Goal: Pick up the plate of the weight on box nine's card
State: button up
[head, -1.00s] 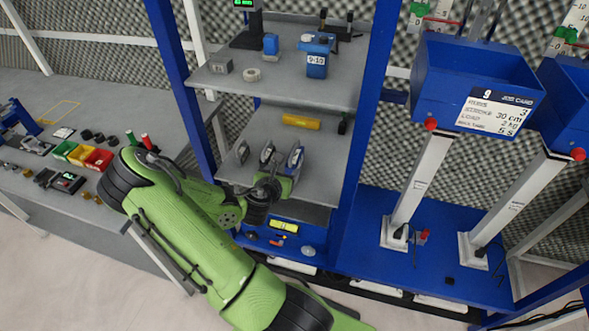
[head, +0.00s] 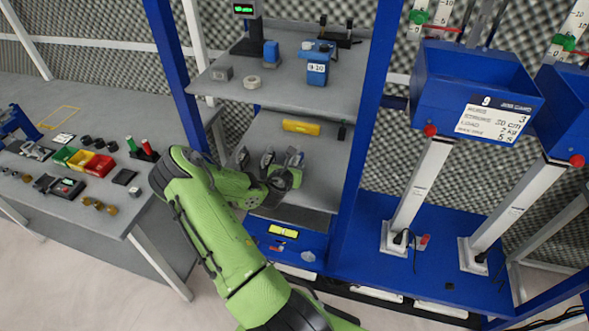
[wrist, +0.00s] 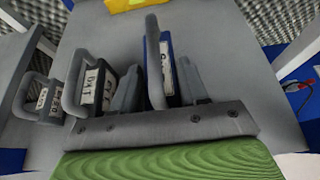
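Box nine (head: 438,88) is blue with a white card (head: 494,117). The card's load line appears to read 2 kg. Handled weight plates stand on the middle shelf: a small grey one at left (wrist: 42,100), a larger grey one (wrist: 93,84) and a blue one (wrist: 167,64) at right. Their labels are too blurred to read surely. In the wrist view my gripper (wrist: 158,78) is open, one finger each side of the blue plate's upright handle. I cannot tell whether they touch. In the head view my gripper (head: 284,177) partly hides the plates.
A yellow block (head: 301,126) lies behind the plates on the middle shelf (head: 325,165). The upper shelf (head: 285,92) hangs above with a blue container (head: 317,69). A blue post (head: 362,120) stands close on the right. A workbench (head: 120,205) is at left.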

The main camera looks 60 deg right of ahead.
grip_shut()
jog(key=shift+d+r, duration=0.15)
jog(key=shift+r, duration=0.1)
